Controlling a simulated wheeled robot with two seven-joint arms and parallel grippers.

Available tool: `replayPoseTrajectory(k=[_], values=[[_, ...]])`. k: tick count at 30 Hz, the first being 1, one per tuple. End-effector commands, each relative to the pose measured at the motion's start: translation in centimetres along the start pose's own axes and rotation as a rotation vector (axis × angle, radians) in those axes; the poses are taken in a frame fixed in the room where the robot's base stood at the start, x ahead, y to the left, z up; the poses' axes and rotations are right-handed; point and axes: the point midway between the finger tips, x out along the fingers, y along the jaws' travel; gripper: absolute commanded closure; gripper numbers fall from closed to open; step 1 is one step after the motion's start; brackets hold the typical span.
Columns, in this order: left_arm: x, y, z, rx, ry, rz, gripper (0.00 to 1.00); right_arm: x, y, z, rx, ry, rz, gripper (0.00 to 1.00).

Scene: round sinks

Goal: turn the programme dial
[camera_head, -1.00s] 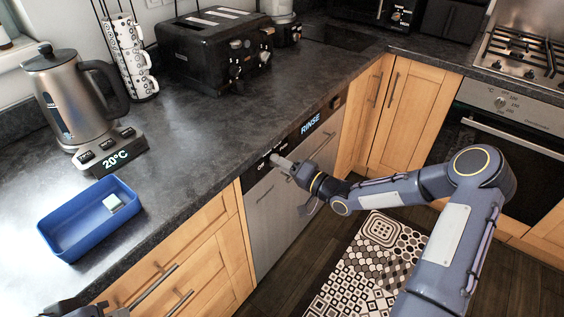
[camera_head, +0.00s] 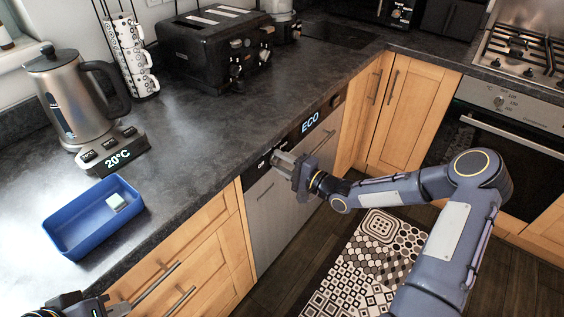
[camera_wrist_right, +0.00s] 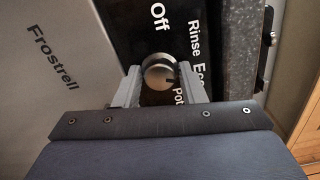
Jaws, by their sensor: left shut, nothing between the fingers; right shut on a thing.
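The programme dial (camera_wrist_right: 158,70) is a round silver knob on the dishwasher's black control strip (camera_wrist_right: 130,25). The words Off, Rinse, Eco and a partly hidden "Pot…" stand around it. My right gripper (camera_wrist_right: 160,82) is shut on the dial, one finger on each side. In the head view the right gripper (camera_head: 280,160) is at the strip and hides the dial. The dishwasher (camera_head: 283,205) has a lit display (camera_head: 310,123) reading ECO. My left gripper (camera_head: 112,306) is at the bottom left edge, shut and empty, partly out of frame.
A blue tray (camera_head: 75,238) with a small pale block (camera_head: 116,202) sits on the dark worktop (camera_head: 200,130). A kettle (camera_head: 70,95), mug stand (camera_head: 130,55) and black toaster (camera_head: 212,50) stand behind. An oven (camera_head: 500,150) is at the right. A patterned mat (camera_head: 375,265) lies on the floor.

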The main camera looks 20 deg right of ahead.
Motion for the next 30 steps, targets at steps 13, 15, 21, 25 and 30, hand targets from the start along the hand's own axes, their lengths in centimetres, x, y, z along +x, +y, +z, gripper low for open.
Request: replayPoseTrajectory(k=[13, 15, 21, 25, 30], values=[[0.0, 0.0, 0.0, 0.000, 0.000, 0.000, 1.00, 0.0, 0.0, -0.1, 0.009, 0.002, 0.000, 0.86], [0.0, 0.0, 0.0, 0.000, 0.000, 0.000, 1.00, 0.0, 0.0, -0.1, 0.008, 0.002, 0.001, 0.54], [0.0, 0.0, 0.0, 0.000, 0.000, 0.000, 1.00, 0.0, 0.0, 0.0, 0.008, 0.001, 0.000, 0.41], [0.0, 0.0, 0.0, 0.000, 0.000, 0.000, 1.00, 0.0, 0.0, 0.0, 0.008, 0.001, 0.000, 0.41], [0.0, 0.0, 0.0, 0.000, 0.000, 0.000, 1.00, -1.1, 0.1, -0.1, 0.008, 0.002, 0.002, 0.41]])
